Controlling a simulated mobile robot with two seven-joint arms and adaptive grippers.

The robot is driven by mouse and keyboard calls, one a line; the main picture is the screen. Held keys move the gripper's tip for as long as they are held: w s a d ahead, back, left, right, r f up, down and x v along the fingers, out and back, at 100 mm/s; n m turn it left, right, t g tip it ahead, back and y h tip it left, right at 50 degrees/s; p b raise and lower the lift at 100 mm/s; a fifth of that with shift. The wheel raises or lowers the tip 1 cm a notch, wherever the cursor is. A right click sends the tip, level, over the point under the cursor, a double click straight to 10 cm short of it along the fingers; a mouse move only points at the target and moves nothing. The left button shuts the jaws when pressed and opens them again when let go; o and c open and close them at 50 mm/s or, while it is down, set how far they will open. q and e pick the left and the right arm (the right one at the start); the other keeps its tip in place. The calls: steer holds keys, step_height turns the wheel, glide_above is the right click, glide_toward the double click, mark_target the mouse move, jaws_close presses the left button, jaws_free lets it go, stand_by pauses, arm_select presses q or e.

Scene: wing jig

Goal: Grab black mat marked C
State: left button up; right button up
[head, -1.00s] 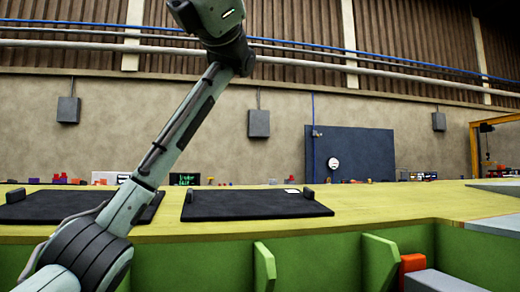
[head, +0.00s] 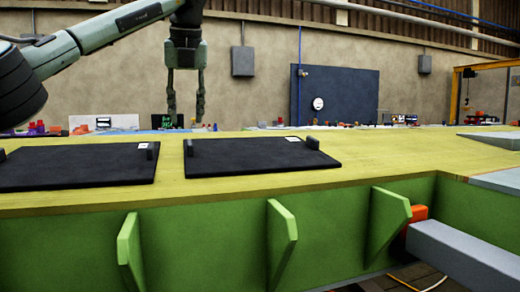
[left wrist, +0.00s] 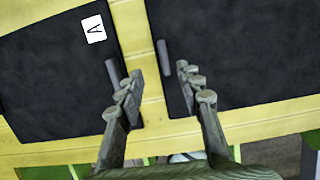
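Two black mats lie side by side on the yellow tabletop, each with upright handles and a small white label. The left mat (head: 75,168) seems to be the one marked A in the left wrist view (left wrist: 55,75). The right mat (head: 250,155) also shows in the left wrist view (left wrist: 240,50); its label is unreadable in the head view, and no C is legible anywhere. My left gripper (head: 186,95) hangs pointing down above the mats, open and empty. In the left wrist view its fingers (left wrist: 162,82) straddle the gap between the mats. My right gripper is out of view.
The yellow tabletop (head: 370,170) is clear right of the mats. Green ribs (head: 282,235) stand along its front side. A grey beam (head: 465,255) with an orange end juts out at lower right. Small clutter lies along the far edge.

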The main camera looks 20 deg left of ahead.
mark_target(189, 141)
arm_select(q)
steer(key=x, duration=0.7)
steer(key=shift+w+d, duration=0.15)
steer(key=shift+w, duration=0.05)
steer(key=shift+c, duration=0.3)
jaws_close()
